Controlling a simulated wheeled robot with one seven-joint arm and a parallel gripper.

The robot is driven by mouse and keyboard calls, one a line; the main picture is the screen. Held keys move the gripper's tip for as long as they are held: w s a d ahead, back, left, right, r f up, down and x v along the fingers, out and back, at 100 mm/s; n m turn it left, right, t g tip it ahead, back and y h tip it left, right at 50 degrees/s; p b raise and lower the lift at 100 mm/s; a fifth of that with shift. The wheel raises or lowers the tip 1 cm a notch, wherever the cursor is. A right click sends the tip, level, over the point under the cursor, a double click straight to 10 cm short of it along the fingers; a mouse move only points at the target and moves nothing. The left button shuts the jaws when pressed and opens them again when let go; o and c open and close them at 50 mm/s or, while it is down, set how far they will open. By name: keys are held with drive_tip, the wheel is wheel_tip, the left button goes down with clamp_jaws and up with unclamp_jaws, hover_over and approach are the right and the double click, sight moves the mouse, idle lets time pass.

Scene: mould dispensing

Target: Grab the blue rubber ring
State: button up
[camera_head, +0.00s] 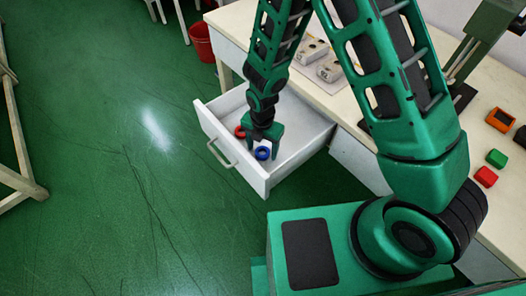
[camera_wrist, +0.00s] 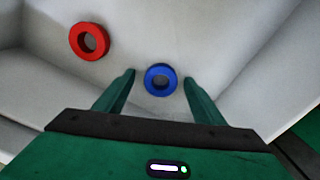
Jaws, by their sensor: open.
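The blue rubber ring (camera_head: 262,153) lies on the floor of the open white drawer (camera_head: 222,121), near its front. In the wrist view the blue ring (camera_wrist: 161,68) shows between and slightly beyond the tips of my gripper (camera_wrist: 158,76). My gripper is open, with one green finger to each side of the ring and nothing held. In the head view my gripper (camera_head: 262,146) reaches down into the drawer, close to the ring. I cannot tell whether the fingers touch the drawer floor.
A red ring (camera_wrist: 74,42) lies in the drawer, left of the blue one. The drawer walls stand close around my gripper. The white table (camera_head: 345,105) bears grey mould parts (camera_head: 329,68), a green block (camera_head: 496,158) and a red block (camera_head: 486,176). A red bucket (camera_head: 202,42) stands on the floor.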

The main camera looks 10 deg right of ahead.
drive_tip(key=shift+c, duration=0.3)
drive_tip(key=c, duration=1.1)
drive_tip(key=shift+r, duration=0.2)
